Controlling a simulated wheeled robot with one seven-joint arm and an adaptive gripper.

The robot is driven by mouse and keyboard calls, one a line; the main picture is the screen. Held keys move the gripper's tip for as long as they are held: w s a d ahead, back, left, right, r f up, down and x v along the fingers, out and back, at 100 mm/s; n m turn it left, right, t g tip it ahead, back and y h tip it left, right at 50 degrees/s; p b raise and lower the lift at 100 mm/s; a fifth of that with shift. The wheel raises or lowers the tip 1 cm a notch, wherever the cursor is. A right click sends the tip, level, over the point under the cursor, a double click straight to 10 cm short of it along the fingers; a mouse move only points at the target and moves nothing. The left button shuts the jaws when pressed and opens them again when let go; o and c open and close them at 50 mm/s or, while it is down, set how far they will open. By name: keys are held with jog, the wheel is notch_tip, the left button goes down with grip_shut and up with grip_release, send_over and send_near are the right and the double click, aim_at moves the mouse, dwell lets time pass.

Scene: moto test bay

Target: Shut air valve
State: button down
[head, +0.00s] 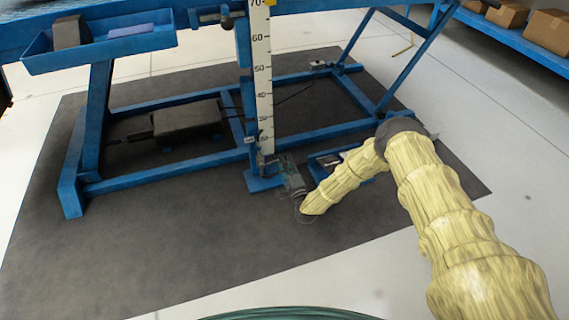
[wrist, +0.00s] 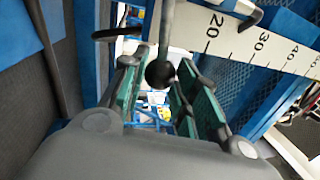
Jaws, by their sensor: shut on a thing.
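In the wrist view, a dark lever with a round black knob (wrist: 160,73), which I take to be the air valve's handle, reaches down between my fingers. My gripper (wrist: 162,88) has its green-padded fingers on either side of the knob and is shut on it. In the head view, my gripper (head: 291,176) is low, close to the foot of the scale post. The valve's body and the handle are too small or hidden there to make out, so the handle's angle cannot be told.
A white measuring scale (head: 262,75) stands on the blue lift frame (head: 190,181). A dark pedal box (head: 187,119) sits under the lift. The dark mat (head: 190,250) is clear in front.

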jog(key=shift+d+f+m+b, duration=0.1)
jog(key=shift+f+m+b, duration=0.25)
jog(key=shift+f+m, duration=0.5)
jog(key=shift+r, duration=0.15)
jog(key=c, duration=1.1)
grip_release()
jog(key=v, duration=1.2)
jog(key=shift+a, duration=0.2)
